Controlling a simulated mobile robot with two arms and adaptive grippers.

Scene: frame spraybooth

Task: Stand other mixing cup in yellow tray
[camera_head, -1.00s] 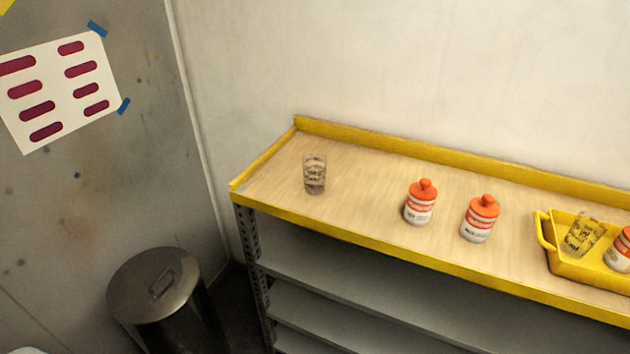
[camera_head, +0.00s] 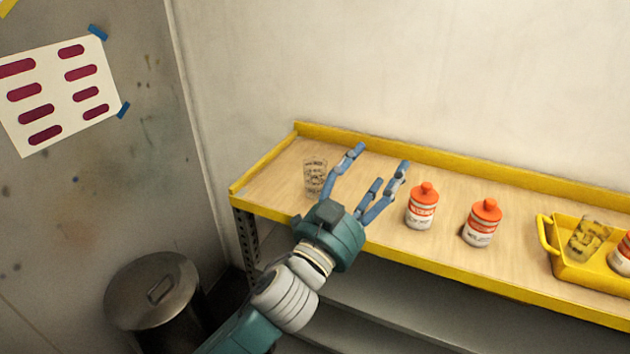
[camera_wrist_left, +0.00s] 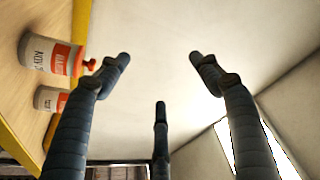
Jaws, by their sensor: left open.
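A clear mixing cup (camera_head: 314,177) with dark markings stands upright near the left end of the shelf top. Another clear mixing cup (camera_head: 587,238) is in the yellow tray (camera_head: 548,236) at the right, beside an orange-and-white bottle (camera_head: 621,256). My left gripper (camera_head: 378,162) is open and empty, with its blue fingers spread over the bench just right of the first cup. In the left wrist view the fingers (camera_wrist_left: 158,62) are apart with nothing between them, and no cup shows. My right gripper is not in view.
Two orange-capped bottles (camera_head: 422,206) (camera_head: 482,223) stand between my left gripper and the tray. A raised yellow edge (camera_head: 450,165) runs along the back of the bench, against the wall. A lidded metal bin (camera_head: 153,292) stands on the floor at the left.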

